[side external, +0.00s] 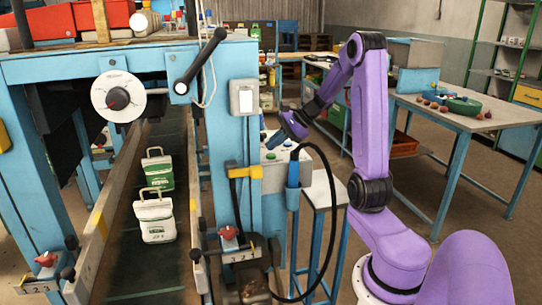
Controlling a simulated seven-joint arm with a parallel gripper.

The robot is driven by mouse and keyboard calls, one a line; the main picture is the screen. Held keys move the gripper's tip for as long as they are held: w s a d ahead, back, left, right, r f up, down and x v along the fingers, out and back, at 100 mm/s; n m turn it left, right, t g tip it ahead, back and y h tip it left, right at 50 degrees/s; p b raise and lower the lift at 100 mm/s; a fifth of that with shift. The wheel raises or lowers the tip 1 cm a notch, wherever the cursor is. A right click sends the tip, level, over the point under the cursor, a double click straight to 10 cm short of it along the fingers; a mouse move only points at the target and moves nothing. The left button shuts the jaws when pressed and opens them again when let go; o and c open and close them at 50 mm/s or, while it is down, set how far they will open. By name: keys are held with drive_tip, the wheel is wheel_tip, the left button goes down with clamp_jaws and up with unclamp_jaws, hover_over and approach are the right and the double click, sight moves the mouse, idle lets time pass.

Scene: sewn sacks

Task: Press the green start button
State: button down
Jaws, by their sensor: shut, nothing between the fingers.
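A pale control box (296,173) stands beside the blue frame, on a small blue stand. A small blue-green button (271,156) shows on its top; at this size I cannot tell for sure whether it is the green start button. A darker round knob or button (288,143) sits behind it. My gripper (275,142) reaches in from the right and points down to the left, close above the box's far left part. Its fingers are shut and empty. I cannot tell whether the fingertips touch anything; they partly cover the box top.
A blue machine frame (240,190) with a white switch stands left of the box. A black cable (336,215) loops in front of it. Two small sewn sacks (155,218) stand on the conveyor (150,275). A workbench (470,118) stands at the right.

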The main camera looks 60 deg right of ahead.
sight(274, 155)
drive_tip(key=shift+r, duration=2.5)
drive_tip(key=s+a+f+n+g+h, duration=0.1)
drive_tip(key=s+a+f+n+g, duration=0.2)
drive_tip(key=a+n, duration=0.4)
drive_tip(key=s+a+n+g, duration=0.3)
drive_tip(key=s+a+n, duration=0.2)
drive_tip(key=a+n, duration=0.3)
drive_tip(key=s+a+f+n+g+h, duration=0.1)
drive_tip(key=s+a+f+n+g, duration=0.1)
drive_tip(key=s+a+n, duration=0.35)
drive_tip(key=s+a+f+n+h, duration=0.1)
drive_tip(key=s+a+f+n, duration=0.1)
drive_tip(key=s+a+n, duration=0.8)
drive_tip(key=s+n, duration=0.2)
drive_tip(key=n, duration=0.1)
drive_tip(key=shift+s+a+f+n+h, duration=0.15)
drive_tip(key=shift+a+f+n+h, duration=0.05)
drive_tip(key=shift+n+h, duration=0.2)
